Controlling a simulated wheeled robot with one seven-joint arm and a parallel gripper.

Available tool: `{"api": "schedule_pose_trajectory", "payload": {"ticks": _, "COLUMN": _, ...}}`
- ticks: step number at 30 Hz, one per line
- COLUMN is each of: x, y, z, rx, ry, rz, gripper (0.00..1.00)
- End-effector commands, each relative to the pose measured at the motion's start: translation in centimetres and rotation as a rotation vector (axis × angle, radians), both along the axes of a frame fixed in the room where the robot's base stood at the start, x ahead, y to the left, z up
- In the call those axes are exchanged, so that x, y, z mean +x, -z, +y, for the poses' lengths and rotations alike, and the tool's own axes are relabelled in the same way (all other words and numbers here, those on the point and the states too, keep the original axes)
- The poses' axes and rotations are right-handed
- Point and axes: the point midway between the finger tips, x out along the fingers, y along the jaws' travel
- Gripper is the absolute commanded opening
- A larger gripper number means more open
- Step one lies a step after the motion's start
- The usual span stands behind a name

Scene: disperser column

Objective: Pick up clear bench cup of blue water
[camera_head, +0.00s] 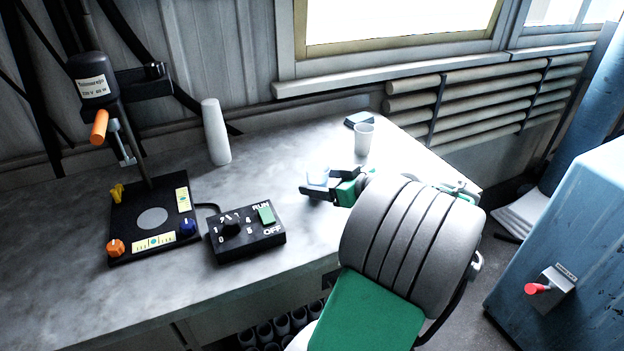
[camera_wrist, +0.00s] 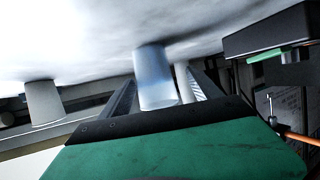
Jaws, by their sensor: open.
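The clear bench cup (camera_head: 318,176) of blue water stands on the grey worktop near the middle of the head view. In the wrist view the clear cup (camera_wrist: 155,72) shows between my gripper's two fingers, with a bluish tint toward its rim. My gripper (camera_head: 320,190) is low over the worktop, with its fingers around the cup. It is open, and in the wrist view my gripper (camera_wrist: 158,88) has a finger on each side of the cup. I cannot tell whether either finger touches it. My wrist hides part of the worktop behind it.
A white cup (camera_head: 364,139) and a small blue-grey block (camera_head: 359,119) stand behind my gripper. A black control box (camera_head: 246,231) lies to the left, beside the disperser stand's base (camera_head: 152,217). A tall white cylinder (camera_head: 215,132) stands near the wall.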

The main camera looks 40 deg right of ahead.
Motion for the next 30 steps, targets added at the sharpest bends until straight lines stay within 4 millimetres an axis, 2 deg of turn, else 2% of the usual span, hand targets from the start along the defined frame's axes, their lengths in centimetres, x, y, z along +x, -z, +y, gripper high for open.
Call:
{"api": "schedule_pose_trajectory", "payload": {"ticks": 9, "x": 4.6, "y": 1.6, "z": -0.1, "rx": 0.0, "ry": 0.004, "rz": 0.001, "gripper": 0.73}}
{"api": "schedule_pose_trajectory", "payload": {"ticks": 16, "x": 4.9, "y": 1.7, "z": -0.1, "rx": -0.001, "ry": 0.006, "rz": 0.001, "gripper": 0.73}}
{"api": "schedule_pose_trajectory", "payload": {"ticks": 30, "x": 5.0, "y": 1.7, "z": 0.0, "rx": -0.001, "ry": 0.004, "rz": 0.001, "gripper": 0.35}}
